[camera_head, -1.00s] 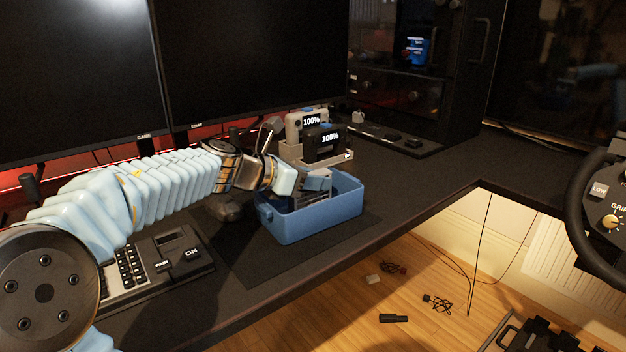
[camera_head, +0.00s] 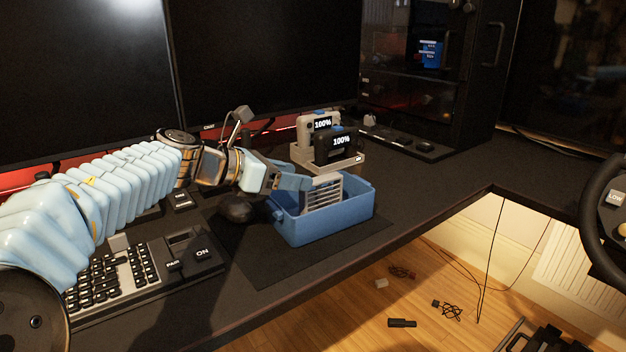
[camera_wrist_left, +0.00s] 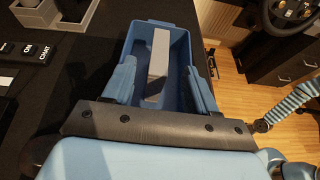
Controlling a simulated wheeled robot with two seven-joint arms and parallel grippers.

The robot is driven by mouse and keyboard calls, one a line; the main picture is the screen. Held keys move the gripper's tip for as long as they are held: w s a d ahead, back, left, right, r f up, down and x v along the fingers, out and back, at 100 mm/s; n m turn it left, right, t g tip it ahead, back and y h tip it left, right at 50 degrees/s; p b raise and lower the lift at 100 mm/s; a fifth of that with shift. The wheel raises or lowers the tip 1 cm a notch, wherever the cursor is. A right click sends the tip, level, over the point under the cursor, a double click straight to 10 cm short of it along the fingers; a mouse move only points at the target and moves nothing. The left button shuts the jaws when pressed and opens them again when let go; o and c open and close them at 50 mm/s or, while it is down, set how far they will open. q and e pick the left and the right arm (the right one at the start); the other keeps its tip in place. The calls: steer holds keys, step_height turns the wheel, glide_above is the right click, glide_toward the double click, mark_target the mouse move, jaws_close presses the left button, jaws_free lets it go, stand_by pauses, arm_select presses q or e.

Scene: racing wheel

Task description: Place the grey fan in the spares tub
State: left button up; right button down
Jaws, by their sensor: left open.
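The grey fan (camera_head: 323,194) is a pale grey slatted block standing on edge inside the blue spares tub (camera_head: 312,230). Its top edge rises to about the rim or a little above it. In the left wrist view the fan (camera_wrist_left: 158,52) shows edge-on in the tub (camera_wrist_left: 184,43). My left gripper (camera_head: 297,183) reaches over the tub's left side, its light-blue fingers at rim height. In the left wrist view the gripper (camera_wrist_left: 161,66) is open, with one finger on each side of the fan and gaps between. The fan's base contact is partly hidden.
Behind the tub a grey stand (camera_head: 340,162) holds devices reading 100%. A dark mouse (camera_head: 237,208) and a keyboard (camera_head: 118,278) lie to the left. The desk's front edge runs close in front. Monitors stand behind. A steering wheel (camera_head: 598,225) is at far right.

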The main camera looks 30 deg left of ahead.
arm_select(q)
steer(key=shift+v, duration=1.75)
